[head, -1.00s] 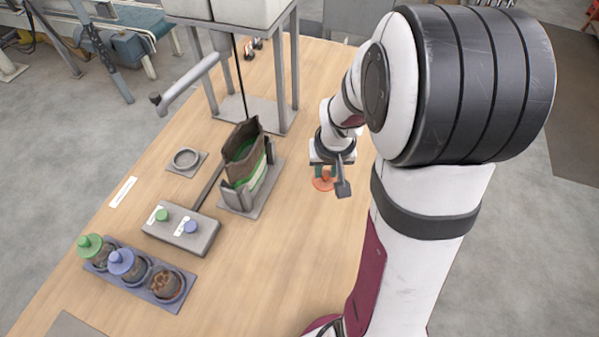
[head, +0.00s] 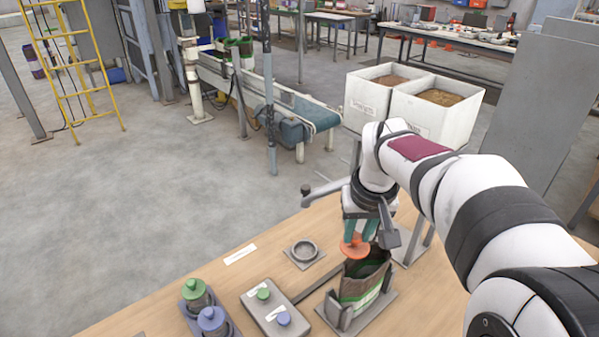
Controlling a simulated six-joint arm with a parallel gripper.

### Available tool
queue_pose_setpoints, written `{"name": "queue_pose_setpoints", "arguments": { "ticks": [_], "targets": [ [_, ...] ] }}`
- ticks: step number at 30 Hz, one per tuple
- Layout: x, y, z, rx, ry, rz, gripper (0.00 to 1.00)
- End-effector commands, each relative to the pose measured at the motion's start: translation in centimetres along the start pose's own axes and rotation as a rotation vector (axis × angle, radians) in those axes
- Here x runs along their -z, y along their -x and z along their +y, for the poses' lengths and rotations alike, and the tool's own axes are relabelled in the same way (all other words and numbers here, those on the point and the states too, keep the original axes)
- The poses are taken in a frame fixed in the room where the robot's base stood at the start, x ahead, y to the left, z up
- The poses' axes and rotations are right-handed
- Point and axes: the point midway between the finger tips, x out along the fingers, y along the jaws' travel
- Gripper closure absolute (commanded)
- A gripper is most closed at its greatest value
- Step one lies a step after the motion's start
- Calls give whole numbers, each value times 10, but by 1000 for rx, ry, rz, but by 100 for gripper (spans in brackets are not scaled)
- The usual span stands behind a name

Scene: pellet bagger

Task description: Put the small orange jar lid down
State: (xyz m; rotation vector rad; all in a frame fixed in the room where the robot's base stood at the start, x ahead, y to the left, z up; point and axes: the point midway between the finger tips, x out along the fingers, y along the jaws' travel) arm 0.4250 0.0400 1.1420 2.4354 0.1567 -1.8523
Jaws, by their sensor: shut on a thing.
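The small orange jar lid (head: 353,248) is held between the teal fingertips of my gripper (head: 359,231). My gripper is shut on it and points down. In the picture the lid overlaps the top left edge of the open brown and green bag (head: 362,287). It appears to be off the table, but its height and whether it touches the bag cannot be told. A jar with a green lid (head: 193,287) and a jar with a blue lid (head: 211,318) stand in a rack at the lower left, cut off by the frame edge.
A grey round dish on a square plate (head: 303,253) lies left of my gripper. A grey box with green and blue knobs (head: 272,309) stands in front of it. A label (head: 240,254) lies on the wooden table (head: 190,268). Two white bins (head: 405,108) stand behind my arm.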

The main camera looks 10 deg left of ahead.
Motion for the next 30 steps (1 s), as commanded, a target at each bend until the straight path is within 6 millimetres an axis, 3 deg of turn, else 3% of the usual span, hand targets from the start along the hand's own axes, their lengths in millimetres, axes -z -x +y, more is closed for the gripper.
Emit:
{"name": "queue_pose_setpoints", "arguments": {
  "ticks": [6, 10, 12, 17, 24, 30],
  "targets": [
    [61, -76, -47, 37, 131, -7, 100],
    [84, -123, -78, 57, 202, -4, 100],
    [90, -142, -90, 64, 228, -3, 100],
    [95, -166, -112, 72, 255, -1, 100],
    [98, -213, -183, 71, 259, 0, 100],
    [100, -233, -214, 71, 254, 1, 100]
  ]
}}
